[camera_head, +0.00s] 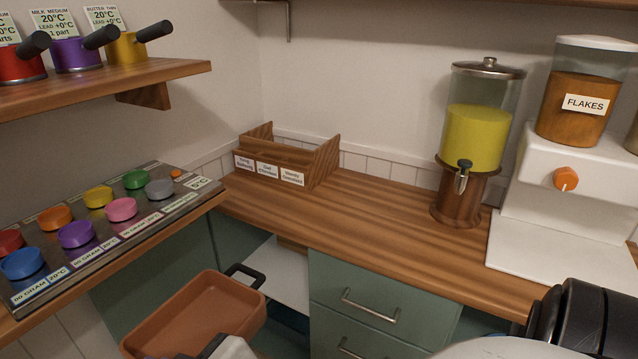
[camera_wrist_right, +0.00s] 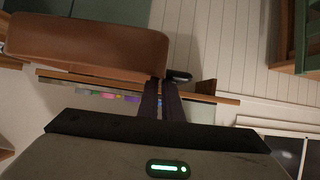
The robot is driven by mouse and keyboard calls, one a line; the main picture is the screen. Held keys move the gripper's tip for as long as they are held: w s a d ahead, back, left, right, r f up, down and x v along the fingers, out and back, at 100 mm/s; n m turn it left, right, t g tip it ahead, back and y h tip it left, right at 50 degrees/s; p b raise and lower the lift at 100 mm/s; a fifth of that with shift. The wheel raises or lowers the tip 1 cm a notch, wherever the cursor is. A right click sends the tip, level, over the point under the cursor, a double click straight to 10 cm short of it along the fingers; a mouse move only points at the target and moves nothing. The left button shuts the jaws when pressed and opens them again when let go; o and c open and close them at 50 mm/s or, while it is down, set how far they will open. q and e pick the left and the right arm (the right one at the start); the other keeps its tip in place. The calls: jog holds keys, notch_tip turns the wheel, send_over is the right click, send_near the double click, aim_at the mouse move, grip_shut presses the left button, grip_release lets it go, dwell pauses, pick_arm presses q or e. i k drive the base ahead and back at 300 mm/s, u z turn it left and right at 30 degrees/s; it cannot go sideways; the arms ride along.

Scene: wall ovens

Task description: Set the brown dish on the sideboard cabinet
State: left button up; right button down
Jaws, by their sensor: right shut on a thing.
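The brown dish (camera_head: 190,310) is a rectangular pan with black handles, at the bottom of the head view. Its far handle points toward the cabinets. My right gripper (camera_head: 226,349) is shut on its near handle and holds the dish in the air in front of the counter. The right wrist view shows the dish (camera_wrist_right: 90,42) beyond the dark fingers (camera_wrist_right: 160,98). The green sideboard cabinet (camera_head: 375,275) has a wooden top, drawers and a pale open surface left of them. My left gripper is not in view.
A wooden organizer (camera_head: 290,160) stands at the counter's back left. A yellow drink dispenser (camera_head: 477,140) and a white flakes dispenser (camera_head: 575,160) stand at right. A panel of coloured knobs (camera_head: 100,220) is at left. The middle of the wooden top is clear.

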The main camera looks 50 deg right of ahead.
aim_at(379, 233)
jog(key=z, duration=0.9)
jog(key=i, duration=0.9)
jog(key=z, duration=0.65)
